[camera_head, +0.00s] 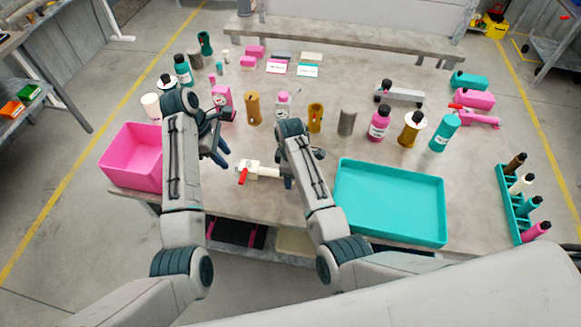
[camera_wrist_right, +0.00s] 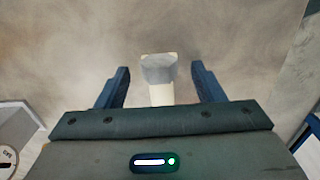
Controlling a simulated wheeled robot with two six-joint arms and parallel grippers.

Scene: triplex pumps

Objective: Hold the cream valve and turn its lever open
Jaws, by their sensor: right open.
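The cream valve (camera_head: 262,171) lies on the grey table near its front edge, between my two arms. Its red lever (camera_head: 243,176) is at its left end. My left gripper (camera_head: 222,160) is above the table, behind and to the left of the valve, apart from it; its jaw gap does not show clearly. My right gripper (camera_head: 288,182) is at the valve's right end, partly hidden by its own arm. In the right wrist view its open fingers (camera_wrist_right: 160,88) stand either side of the valve's pale pipe end (camera_wrist_right: 159,70), with gaps on both sides.
A pink bin (camera_head: 130,172) stands at the left and a teal tray (camera_head: 390,243) at the right of my right arm. Several bottles and cylinders stand behind the valve. A teal rack (camera_head: 512,205) holds bottles at the far right. Bare table surrounds the valve.

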